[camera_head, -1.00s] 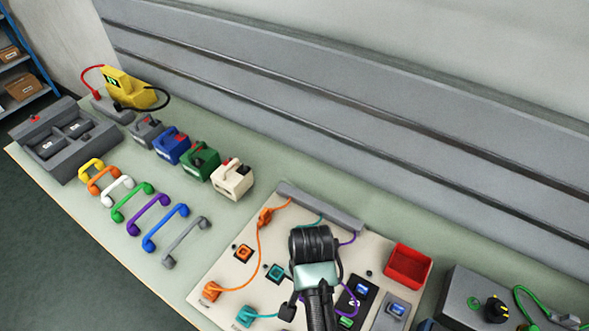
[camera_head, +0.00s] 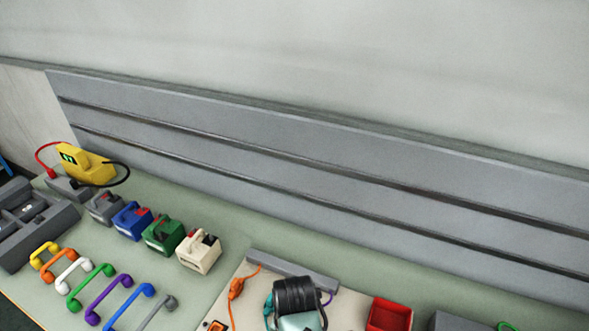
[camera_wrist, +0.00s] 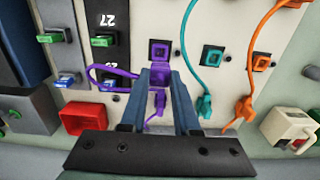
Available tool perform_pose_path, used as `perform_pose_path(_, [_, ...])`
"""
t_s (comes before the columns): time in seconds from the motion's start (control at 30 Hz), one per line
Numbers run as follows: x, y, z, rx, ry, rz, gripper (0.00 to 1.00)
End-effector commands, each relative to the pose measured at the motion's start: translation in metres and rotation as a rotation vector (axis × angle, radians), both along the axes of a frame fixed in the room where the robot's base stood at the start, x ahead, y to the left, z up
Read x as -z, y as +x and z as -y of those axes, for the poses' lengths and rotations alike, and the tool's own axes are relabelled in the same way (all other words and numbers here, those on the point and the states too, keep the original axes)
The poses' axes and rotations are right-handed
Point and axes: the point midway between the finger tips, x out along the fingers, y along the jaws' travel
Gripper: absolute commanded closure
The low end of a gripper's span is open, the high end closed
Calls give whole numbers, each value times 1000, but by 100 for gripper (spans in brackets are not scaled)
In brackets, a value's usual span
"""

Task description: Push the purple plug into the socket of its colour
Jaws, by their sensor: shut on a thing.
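My gripper (camera_wrist: 160,76) is in the wrist view, its two blue-grey fingers closed around the purple plug (camera_wrist: 158,80). A purple cable (camera_wrist: 105,70) loops off to the left, and a purple piece hangs below between the fingers. The purple socket (camera_wrist: 160,50), a square on a dark plate, is right beyond the fingertips on the beige panel (camera_wrist: 185,20). The plug is close to the socket; I cannot tell whether it touches or enters it.
Teal socket (camera_wrist: 212,57) and orange socket (camera_wrist: 261,61) lie to the right, with the teal plug (camera_wrist: 204,107) and orange plug (camera_wrist: 243,109) below them. A red bin (camera_wrist: 88,118) is at left. A cream box (camera_head: 199,252) stands beside the panel. A grey wall (camera_head: 330,180) runs behind.

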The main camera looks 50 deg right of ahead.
Motion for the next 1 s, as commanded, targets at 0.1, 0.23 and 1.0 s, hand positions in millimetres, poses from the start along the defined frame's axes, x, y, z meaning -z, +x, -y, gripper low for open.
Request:
perform_pose_path(0.1, [7,0,0,0,1,-1,100])
perform_pose_path(0.23, [18,0,0,0,1,-1,100])
perform_pose_path(1.0, [61,0,0,0,0,0,100])
